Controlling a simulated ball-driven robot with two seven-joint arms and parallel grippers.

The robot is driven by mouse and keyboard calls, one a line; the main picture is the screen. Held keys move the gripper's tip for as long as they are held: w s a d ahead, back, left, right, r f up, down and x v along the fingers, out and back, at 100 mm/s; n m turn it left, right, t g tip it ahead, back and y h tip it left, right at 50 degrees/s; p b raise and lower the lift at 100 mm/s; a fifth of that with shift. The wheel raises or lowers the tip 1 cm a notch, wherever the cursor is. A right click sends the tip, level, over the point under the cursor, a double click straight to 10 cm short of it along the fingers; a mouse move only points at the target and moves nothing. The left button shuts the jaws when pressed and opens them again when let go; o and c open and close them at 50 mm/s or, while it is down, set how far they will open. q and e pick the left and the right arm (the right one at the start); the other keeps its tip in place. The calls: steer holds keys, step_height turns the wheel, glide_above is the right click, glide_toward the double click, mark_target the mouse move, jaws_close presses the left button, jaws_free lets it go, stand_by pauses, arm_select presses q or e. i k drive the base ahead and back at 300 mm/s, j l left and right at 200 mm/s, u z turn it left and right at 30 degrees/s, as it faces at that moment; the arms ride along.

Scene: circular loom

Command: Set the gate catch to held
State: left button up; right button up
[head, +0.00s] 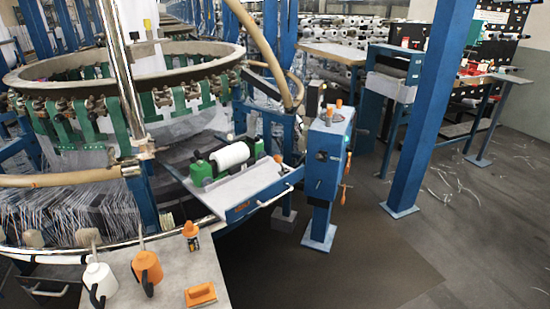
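No part that I can clearly identify as the gate catch shows in the head view. A blue control box (322,160) stands on a post right of the loom. It has orange knobs on top and orange-handled levers (346,168) on its right side. The circular loom (130,75) fills the left, with a bright metal post (117,70) in front of its ring and a tan padded rail (55,181) running left from the post. Whether any of these bears the catch, and how it is set, I cannot tell. Neither of my grippers is in view.
A sloping blue-edged tray (262,192) carries a green holder with a white spool (230,156).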

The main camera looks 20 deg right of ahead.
mark_target(277, 159)
steer(key=i+l+u, duration=0.35)
steer(key=l, duration=0.5)
steer(key=l+u, duration=0.35)
steer(key=l, duration=0.5)
steer(key=i+l+u, duration=0.1)
steer(key=l+u, duration=0.25)
steer(key=l, duration=0.65)
